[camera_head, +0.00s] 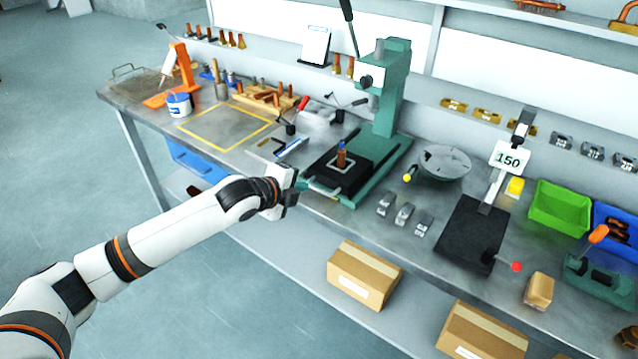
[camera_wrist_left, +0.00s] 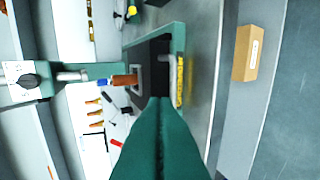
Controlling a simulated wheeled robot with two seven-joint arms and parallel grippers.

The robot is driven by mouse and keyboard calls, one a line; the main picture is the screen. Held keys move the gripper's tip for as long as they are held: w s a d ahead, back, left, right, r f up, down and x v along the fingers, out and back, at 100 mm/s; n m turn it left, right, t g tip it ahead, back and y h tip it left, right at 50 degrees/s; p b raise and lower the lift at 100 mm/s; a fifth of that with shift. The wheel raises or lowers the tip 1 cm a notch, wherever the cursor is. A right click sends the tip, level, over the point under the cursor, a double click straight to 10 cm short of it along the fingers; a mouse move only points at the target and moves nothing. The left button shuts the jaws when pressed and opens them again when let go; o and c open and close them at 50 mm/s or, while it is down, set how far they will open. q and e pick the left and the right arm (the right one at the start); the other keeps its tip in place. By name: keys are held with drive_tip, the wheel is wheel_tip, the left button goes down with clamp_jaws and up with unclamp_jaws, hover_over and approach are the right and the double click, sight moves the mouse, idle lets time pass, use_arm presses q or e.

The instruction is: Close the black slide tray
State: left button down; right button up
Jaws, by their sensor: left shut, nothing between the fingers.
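The black slide tray (camera_head: 351,179) sits at the base of the green press (camera_head: 391,85). A small upright copper-coloured piece with a blue top (camera_head: 341,154) stands on it inside a pale square outline. A light handle bar runs along the tray's front edge. My left gripper (camera_head: 302,181) is at the front left of the tray, by the handle. In the left wrist view my shut green fingers (camera_wrist_left: 160,105) point at the tray (camera_wrist_left: 147,62), with the handle (camera_wrist_left: 172,72) just past their tips. I cannot tell whether they touch. My right gripper is not in view.
A yellow-outlined area (camera_head: 224,128) lies left of the press, with tools between. A round grey plate (camera_head: 445,163) and several metal blocks (camera_head: 404,214) are to the right. Cardboard boxes (camera_head: 363,275) sit on the lower shelf below the bench's front edge.

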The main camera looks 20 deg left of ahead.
sight(326, 182)
use_arm(q)
drive_tip(key=p+x, duration=0.1)
drive_tip(key=x, duration=0.8)
drive_tip(key=shift+w+f, duration=0.1)
drive_tip(key=shift+w, duration=0.05)
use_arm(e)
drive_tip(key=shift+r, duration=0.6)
